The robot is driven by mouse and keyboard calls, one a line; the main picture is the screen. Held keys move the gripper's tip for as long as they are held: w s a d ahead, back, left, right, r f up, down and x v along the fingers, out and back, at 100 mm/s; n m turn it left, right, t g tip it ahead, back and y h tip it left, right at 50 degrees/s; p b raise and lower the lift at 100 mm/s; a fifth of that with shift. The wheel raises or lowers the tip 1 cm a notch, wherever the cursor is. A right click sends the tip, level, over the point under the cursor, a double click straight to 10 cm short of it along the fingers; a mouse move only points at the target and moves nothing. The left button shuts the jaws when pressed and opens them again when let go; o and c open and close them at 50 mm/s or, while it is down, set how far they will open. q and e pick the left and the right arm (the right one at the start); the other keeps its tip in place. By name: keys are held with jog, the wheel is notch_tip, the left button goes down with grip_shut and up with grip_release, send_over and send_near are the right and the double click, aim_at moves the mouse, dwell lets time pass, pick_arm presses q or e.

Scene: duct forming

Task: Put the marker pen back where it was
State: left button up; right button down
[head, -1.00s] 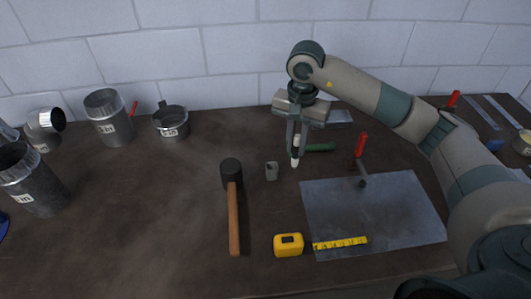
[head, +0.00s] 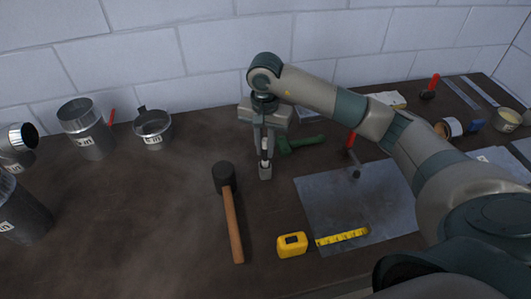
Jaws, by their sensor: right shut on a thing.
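My right gripper (head: 264,148) points down and is shut on the marker pen (head: 265,155), a slim upright pen with a pale lower end. The fingers hide the upper part of the pen. My left gripper is out of view.
A yellow tape measure (head: 292,245) and a metal sheet (head: 350,205) are in front and to the right. A green-handled tool (head: 300,144) lies close right of the gripper. Metal duct pieces (head: 85,128) stand at left.

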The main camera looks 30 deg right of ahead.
aim_at(265, 154)
notch_tip(265, 154, down, 2)
jog(key=shift+f, duration=0.5)
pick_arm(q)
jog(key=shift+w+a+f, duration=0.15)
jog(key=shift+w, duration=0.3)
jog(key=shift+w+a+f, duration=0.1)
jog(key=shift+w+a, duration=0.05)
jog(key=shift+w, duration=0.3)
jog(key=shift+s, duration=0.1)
pick_arm(e)
jog(key=shift+f+b, duration=0.1)
jog(key=shift+b, duration=0.25)
jog(key=c, duration=1.7)
grip_release()
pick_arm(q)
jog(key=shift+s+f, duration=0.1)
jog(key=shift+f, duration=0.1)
